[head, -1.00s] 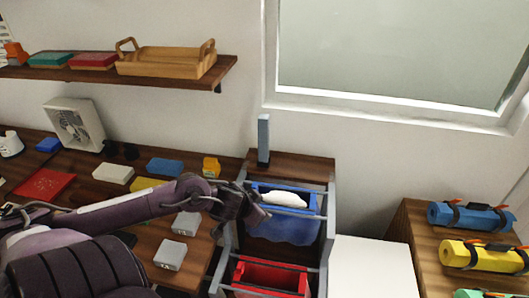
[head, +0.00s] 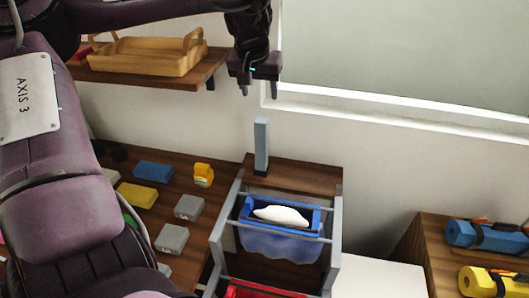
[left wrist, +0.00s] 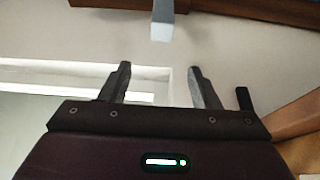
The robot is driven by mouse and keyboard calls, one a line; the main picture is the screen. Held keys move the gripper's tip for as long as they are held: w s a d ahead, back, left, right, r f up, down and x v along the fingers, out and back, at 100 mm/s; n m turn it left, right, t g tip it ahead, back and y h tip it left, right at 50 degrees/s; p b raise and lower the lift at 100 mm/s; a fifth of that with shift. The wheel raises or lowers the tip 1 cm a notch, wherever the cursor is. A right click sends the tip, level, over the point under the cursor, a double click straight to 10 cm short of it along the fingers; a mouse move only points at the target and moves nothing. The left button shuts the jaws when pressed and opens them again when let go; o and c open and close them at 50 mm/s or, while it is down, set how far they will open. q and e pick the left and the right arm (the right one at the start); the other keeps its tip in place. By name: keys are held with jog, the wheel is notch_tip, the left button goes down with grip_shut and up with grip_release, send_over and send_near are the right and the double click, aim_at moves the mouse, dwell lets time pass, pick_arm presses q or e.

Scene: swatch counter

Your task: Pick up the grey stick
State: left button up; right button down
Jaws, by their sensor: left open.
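The grey stick (head: 261,146) stands upright on the wooden top of the rack by the wall in the head view. Its blue-grey end also shows in the left wrist view (left wrist: 162,30), beyond and between my fingertips. My left gripper (head: 257,88) is open and empty, pointing down above the stick with a clear gap between them. It also shows in the left wrist view (left wrist: 159,75). My right gripper is not in view.
The rack holds a blue bin (head: 312,219) with a white item (head: 282,215) and a red bin (head: 262,291). A shelf with a wooden tray (head: 145,57) is left of my gripper. A window ledge (head: 400,114) is at right.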

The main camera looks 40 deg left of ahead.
pick_arm(q)
jog(key=b, duration=0.4)
send_over(262, 129)
jog(key=f, duration=0.6)
jog(key=shift+s+a+f, duration=0.1)
jog(key=shift+s+a, duration=0.15)
jog(key=shift+s, duration=0.15)
jog(key=shift+s+d+f+b, duration=0.1)
jog(key=shift+s+f+b, duration=0.15)
jog(key=shift+f+b, duration=0.3)
jog(key=shift+w+f, duration=0.1)
jog(key=shift+f, duration=0.15)
jog(key=p+x, duration=0.3)
jog(key=x, duration=0.4)
jog(key=shift+w+r, duration=0.1)
jog(key=shift+w, duration=0.05)
jog(key=shift+w+f, duration=0.15)
jog(key=shift+f, duration=0.15)
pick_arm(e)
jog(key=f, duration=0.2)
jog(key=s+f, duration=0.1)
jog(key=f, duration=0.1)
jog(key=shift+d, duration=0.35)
pick_arm(q)
jog(key=shift+c, duration=0.5)
jog(key=shift+c, duration=1.2)
jog(key=shift+r, duration=0.1)
grip_shut()
